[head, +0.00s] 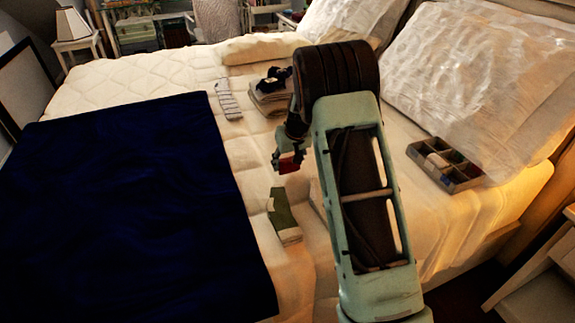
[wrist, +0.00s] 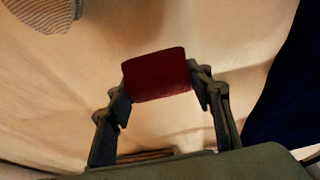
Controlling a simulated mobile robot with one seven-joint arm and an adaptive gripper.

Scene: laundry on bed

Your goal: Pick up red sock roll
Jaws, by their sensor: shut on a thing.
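The red sock roll (wrist: 157,76) is between the two fingers of my gripper (wrist: 158,90) in the wrist view. The fingers press on its left and right sides. In the head view the red sock roll (head: 290,163) shows below my gripper (head: 286,152), over the cream bedding left of my arm. My arm hides part of the gripper there. I cannot tell how far the roll is above the bed.
A dark blue blanket (head: 120,210) covers the bed's left. A green-and-white sock (head: 283,217), a striped sock (head: 228,100) and folded laundry (head: 270,97) lie on the bed. A divided tray (head: 445,165) with colored items stands at the right, by the pillows (head: 480,80).

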